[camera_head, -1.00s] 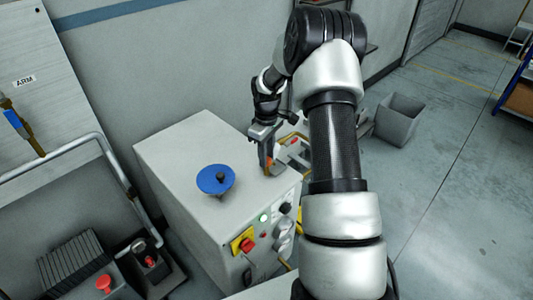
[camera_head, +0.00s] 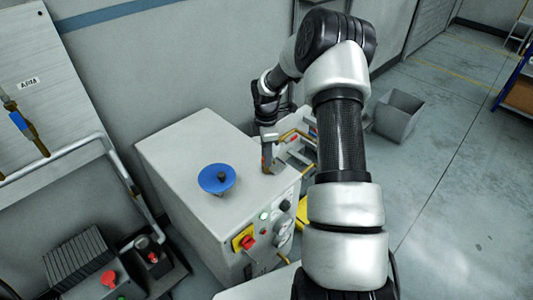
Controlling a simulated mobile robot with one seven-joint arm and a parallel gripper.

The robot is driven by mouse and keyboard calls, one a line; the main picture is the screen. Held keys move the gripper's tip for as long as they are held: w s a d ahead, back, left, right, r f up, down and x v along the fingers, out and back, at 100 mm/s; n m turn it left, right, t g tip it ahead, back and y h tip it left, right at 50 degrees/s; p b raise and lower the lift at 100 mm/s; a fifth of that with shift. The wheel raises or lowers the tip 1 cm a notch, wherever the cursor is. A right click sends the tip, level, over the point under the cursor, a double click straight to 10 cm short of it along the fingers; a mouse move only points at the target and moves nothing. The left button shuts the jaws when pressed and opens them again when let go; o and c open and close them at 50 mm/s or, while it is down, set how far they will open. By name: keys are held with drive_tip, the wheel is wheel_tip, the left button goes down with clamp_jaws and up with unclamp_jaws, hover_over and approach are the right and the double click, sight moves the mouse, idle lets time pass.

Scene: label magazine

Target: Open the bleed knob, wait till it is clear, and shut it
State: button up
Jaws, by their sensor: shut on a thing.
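My gripper (camera_head: 267,157) points down at the back right part of the grey cabinet's top (camera_head: 185,147). It is shut on a small part there, most likely the bleed knob, which the fingers mostly hide. A little brown and orange shows at the fingertips. I cannot tell from this view how far the knob is turned or whether anything is flowing.
The cabinet front carries a red switch on yellow (camera_head: 244,241) and a green lamp (camera_head: 264,216). A grey bin (camera_head: 397,117) stands on the floor.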

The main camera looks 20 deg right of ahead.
drive_tip(key=shift+r+n, duration=0.1)
drive_tip(key=shift+n, duration=0.2)
drive_tip(key=o, duration=1.1)
drive_tip(key=shift+c, duration=0.2)
wheel_tip(320, 180, up, 17)
drive_tip(key=p, duration=0.2)
drive_tip(key=shift+r, duration=0.2)
